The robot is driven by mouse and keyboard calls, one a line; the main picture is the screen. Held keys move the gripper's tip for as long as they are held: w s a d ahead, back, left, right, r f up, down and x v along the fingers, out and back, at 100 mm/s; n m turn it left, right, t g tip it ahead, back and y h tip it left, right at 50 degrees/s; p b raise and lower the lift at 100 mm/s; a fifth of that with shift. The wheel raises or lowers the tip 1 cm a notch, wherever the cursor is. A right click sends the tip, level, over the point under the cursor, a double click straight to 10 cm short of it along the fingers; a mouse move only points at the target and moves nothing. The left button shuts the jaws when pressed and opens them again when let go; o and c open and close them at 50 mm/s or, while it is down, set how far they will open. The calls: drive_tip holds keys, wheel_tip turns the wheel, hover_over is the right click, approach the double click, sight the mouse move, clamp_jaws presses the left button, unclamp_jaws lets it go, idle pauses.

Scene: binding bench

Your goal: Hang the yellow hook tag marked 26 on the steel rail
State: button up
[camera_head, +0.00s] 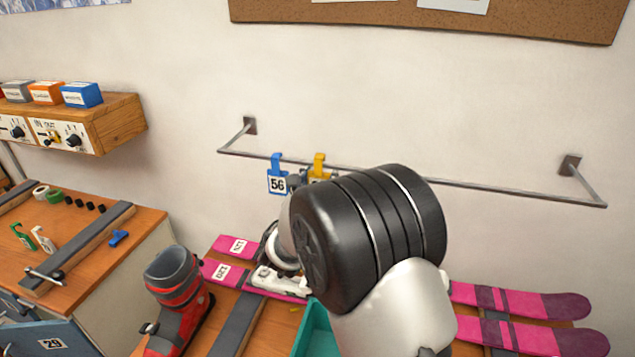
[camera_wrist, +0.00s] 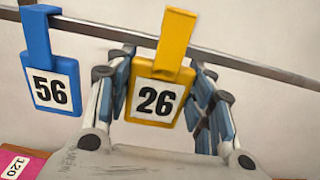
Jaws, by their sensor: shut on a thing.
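The yellow hook tag marked 26 (camera_wrist: 157,103) is upright between the fingers of my gripper (camera_wrist: 163,78), which is shut on it. Its hook crosses in front of the steel rail (camera_wrist: 260,67) in the wrist view, with its top above the rail. I cannot tell whether the hook is over the rail or just in front of it. In the head view only the top of the yellow tag (camera_head: 319,161) shows at the rail (camera_head: 480,187). My arm hides the rest of it and most of my gripper.
A blue tag marked 56 (camera_head: 277,180) hangs on the rail just left of the yellow tag. The rail to the right is bare. Below are pink skis (camera_head: 530,303), a red ski boot (camera_head: 178,300) and a teal bin (camera_head: 314,330). A corkboard (camera_head: 540,18) is above.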

drive_tip(key=shift+w+d, duration=0.15)
drive_tip(key=shift+w, duration=0.4)
drive_tip(key=shift+f+b, duration=0.75)
drive_tip(key=shift+f, duration=0.15)
drive_tip(key=o, duration=1)
